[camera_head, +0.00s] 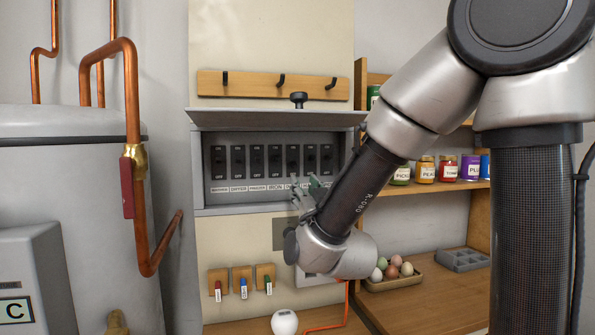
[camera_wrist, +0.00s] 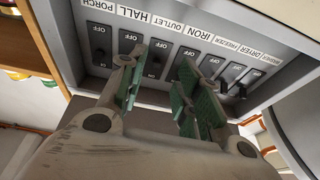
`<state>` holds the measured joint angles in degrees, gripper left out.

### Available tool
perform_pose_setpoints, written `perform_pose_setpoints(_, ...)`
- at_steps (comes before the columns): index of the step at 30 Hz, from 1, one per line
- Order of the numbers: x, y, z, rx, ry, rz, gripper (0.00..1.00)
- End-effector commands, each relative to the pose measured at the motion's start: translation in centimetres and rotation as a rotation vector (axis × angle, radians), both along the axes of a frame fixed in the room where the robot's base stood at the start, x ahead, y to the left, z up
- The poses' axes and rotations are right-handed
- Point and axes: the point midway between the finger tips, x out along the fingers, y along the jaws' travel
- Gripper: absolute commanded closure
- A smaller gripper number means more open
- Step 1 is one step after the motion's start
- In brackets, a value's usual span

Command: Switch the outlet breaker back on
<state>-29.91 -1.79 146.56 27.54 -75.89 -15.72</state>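The outlet breaker (camera_head: 293,160) is the fifth dark switch from the left in the grey breaker panel (camera_head: 199,170). In the wrist view, the outlet breaker (camera_wrist: 156,59) shows under the OUTLET label, with OFF printed at its label end. I cannot clearly tell its lever position. My gripper (camera_head: 308,190) is just below the panel's label strip in the head view. In the wrist view, my gripper (camera_wrist: 160,82) is open, with green-padded fingers apart on either side of the outlet breaker's line. Nothing is between the fingers.
Other breakers, such as the iron breaker (camera_head: 275,160) and hall breaker (camera_head: 310,159), stand close on both sides. The raised panel cover (camera_head: 270,118) juts out above. A copper pipe (camera_head: 131,90) is at left. Shelves with jars (camera_head: 425,170) and an egg tray (camera_head: 393,284) are at right.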

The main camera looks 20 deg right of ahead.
Motion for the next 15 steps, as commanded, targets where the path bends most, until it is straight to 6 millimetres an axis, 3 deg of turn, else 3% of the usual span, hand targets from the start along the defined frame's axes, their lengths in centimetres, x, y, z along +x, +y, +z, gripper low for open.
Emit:
perform_pose_setpoints(7, 0.1, 0.2, 1.2, -0.007, -0.094, -0.039, 0.66)
perform_pose_setpoints(15, 4.2, 0.1, 2.9, -0.007, -0.093, -0.039, 0.66)
